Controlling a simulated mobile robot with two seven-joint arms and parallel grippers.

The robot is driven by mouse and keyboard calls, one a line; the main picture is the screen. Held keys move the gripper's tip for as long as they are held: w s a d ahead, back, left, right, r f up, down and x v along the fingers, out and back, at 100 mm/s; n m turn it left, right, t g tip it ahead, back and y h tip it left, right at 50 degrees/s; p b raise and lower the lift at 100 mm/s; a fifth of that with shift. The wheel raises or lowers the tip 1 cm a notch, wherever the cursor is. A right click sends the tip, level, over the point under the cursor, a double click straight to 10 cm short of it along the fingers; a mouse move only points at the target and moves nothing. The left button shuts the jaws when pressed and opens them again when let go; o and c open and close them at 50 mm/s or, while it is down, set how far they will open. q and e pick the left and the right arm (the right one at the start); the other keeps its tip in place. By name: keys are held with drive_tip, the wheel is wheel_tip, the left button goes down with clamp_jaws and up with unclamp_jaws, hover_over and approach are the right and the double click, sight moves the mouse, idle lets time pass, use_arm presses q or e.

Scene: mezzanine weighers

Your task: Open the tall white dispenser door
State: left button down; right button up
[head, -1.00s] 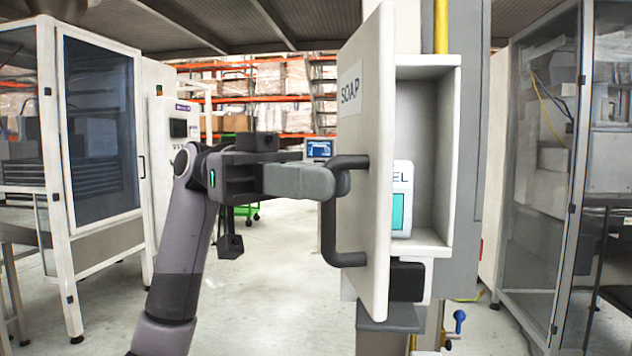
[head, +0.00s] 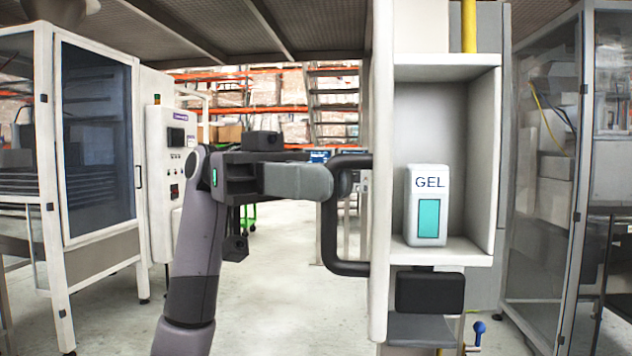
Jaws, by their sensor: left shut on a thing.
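The tall white dispenser door (head: 381,120) stands swung wide open and shows nearly edge-on at the left side of the white dispenser cabinet (head: 484,150). Its dark handle (head: 328,235) sticks out to the left of the door. My left gripper (head: 338,181) is shut on the upper part of the handle; its fingers partly hide the bar there. Inside the cabinet a white bottle marked GEL (head: 425,207) with a teal panel stands upright on the shelf. My right gripper is not in view.
A black box (head: 430,292) sits below the cabinet. A glass-sided enclosure (head: 545,180) stands to the right, and a white-framed cabinet (head: 97,140) to the left. Orange shelving (head: 265,85) is at the back.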

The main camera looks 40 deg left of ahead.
use_arm(q)
drive_tip(key=shift+w+a+r, duration=0.15)
drive_tip(key=shift+w+a, duration=0.05)
drive_tip(key=shift+a, duration=0.05)
drive_tip(key=c, duration=1.1)
unclamp_jaws()
drive_tip(key=shift+w, duration=0.1)
drive_tip(key=a, duration=0.4)
drive_tip(key=w+a, duration=0.1)
drive_tip(key=a, duration=0.2)
drive_tip(key=shift+b, duration=0.35)
